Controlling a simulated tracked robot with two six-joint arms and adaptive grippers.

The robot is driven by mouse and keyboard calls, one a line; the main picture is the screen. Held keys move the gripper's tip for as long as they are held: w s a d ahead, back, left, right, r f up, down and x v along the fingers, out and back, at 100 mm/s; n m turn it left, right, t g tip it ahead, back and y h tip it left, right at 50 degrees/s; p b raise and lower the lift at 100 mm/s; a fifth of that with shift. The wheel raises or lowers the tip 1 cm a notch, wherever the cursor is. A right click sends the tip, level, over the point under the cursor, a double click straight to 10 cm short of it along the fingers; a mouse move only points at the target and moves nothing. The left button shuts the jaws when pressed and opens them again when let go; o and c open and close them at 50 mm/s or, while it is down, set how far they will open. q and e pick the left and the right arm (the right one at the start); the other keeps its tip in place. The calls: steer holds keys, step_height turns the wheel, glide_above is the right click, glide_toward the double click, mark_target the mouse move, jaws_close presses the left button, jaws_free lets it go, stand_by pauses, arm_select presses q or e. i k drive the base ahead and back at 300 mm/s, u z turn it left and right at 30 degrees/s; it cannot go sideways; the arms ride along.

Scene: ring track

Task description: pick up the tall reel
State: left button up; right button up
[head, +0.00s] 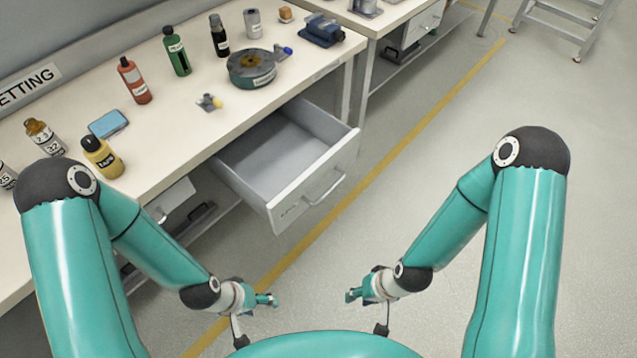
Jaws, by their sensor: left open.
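No thing in view can be told for certain as the tall reel. A small upright grey cylinder (253,23) with a label stands at the back of the near bench and may be it, but it is too small to tell. My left gripper (267,299) is open and empty, low over the floor in front of the bench, far from that cylinder. My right gripper (352,295) is also low over the floor, to the right of the left one, with nothing seen in it. Its small fingers do not show whether they are apart.
The near bench (190,120) carries several bottles, a blue box (108,124), a round green-grey device (251,68) and a blue vise-like tool (320,30). An open, empty-looking drawer (285,160) juts out below it. The floor at right is clear up to a step ladder (565,28).

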mark_target(105, 161)
steer(key=z, duration=1.5)
steer(key=i, duration=0.1)
steer(key=u, duration=2.7)
steer(key=k, duration=0.65)
steer(key=u, duration=0.55)
steer(key=i, duration=1.15)
steer(key=u, duration=0.15)
